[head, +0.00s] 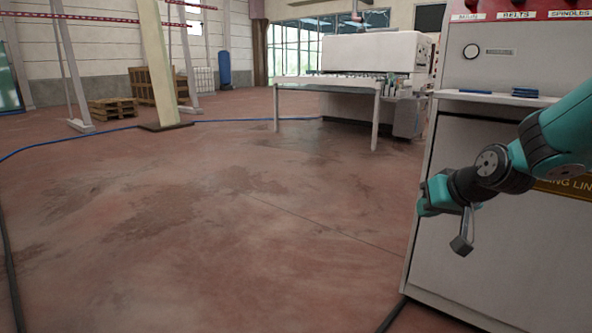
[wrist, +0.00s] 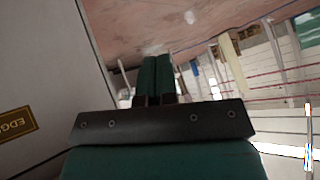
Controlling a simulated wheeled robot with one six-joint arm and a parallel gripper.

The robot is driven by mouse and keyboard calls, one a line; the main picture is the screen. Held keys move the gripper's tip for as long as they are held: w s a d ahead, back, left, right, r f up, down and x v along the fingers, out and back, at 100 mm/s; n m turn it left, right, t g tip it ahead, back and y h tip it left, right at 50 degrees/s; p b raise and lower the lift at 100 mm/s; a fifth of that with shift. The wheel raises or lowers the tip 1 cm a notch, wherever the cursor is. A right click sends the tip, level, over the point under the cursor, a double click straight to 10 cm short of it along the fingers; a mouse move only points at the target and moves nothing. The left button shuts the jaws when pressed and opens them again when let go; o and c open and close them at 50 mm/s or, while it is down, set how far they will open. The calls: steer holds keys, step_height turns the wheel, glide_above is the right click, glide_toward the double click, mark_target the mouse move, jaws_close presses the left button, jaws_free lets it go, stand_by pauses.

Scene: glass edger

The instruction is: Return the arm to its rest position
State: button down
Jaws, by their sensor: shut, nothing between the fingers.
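My arm, teal and black, reaches in from the right edge in the head view, bent in front of the grey control cabinet (head: 470,160). My gripper (head: 428,198) is at its left end, beside the cabinet's left edge. In the wrist view my gripper (wrist: 157,62) shows two dark green fingers lying side by side, shut with nothing between them. The wrist picture is turned over, with the floor at the top.
The cabinet has a ledge with blue items (head: 525,92). A white machine (head: 376,55) with a table stands behind. Pallets (head: 112,108) and a post (head: 160,65) are at the back left. A blue hose (head: 60,145) crosses the floor. The middle floor is clear.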

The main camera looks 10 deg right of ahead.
steer(key=s+a+r+n+g+y, duration=0.25)
steer(key=s+a+n+g, duration=0.2)
steer(key=s+a, duration=0.95)
steer(key=s+a+n+g, duration=0.2)
steer(key=s+a, duration=0.1)
steer(key=s, duration=0.4)
steer(key=s+a+n+g, duration=0.2)
steer(key=s+g, duration=0.1)
steer(key=s, duration=0.5)
step_height(320, 180, up, 30)
steer(key=w+p, duration=0.1)
steer(key=p, duration=2.9)
steer(key=shift+t+p, duration=0.35)
steer(key=shift+p, duration=0.05)
steer(key=shift+m+h, duration=0.25)
